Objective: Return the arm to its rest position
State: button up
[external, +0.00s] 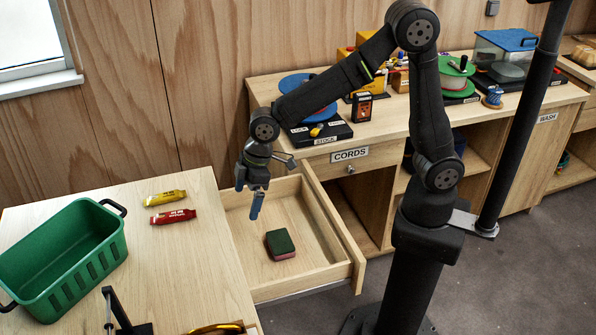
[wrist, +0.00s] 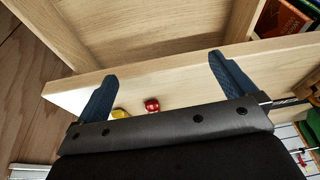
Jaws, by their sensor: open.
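My gripper (external: 255,205) hangs at the end of my bent arm, pointing down over the far left part of the open drawer (external: 330,287). In the wrist view my gripper (wrist: 160,80) shows two blue fingers spread wide with nothing between them. A green and dark red block (external: 280,244) lies on the drawer floor, below and to the right of my gripper and apart from it.
A yellow tube (external: 165,197) and a red tube (external: 173,216) lie on the left table, near a green bin (external: 65,255). A STOCK stand (external: 325,140), spools and a blue-lidded box (external: 505,55) crowd the bench top. A dark post (external: 522,120) stands right of my arm.

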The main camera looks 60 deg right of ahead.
jog(key=a+r, duration=0.5)
jog(key=a, duration=0.7)
jog(key=shift+s+r, duration=0.2)
jog(key=shift+r, duration=0.1)
dwell(0.8)
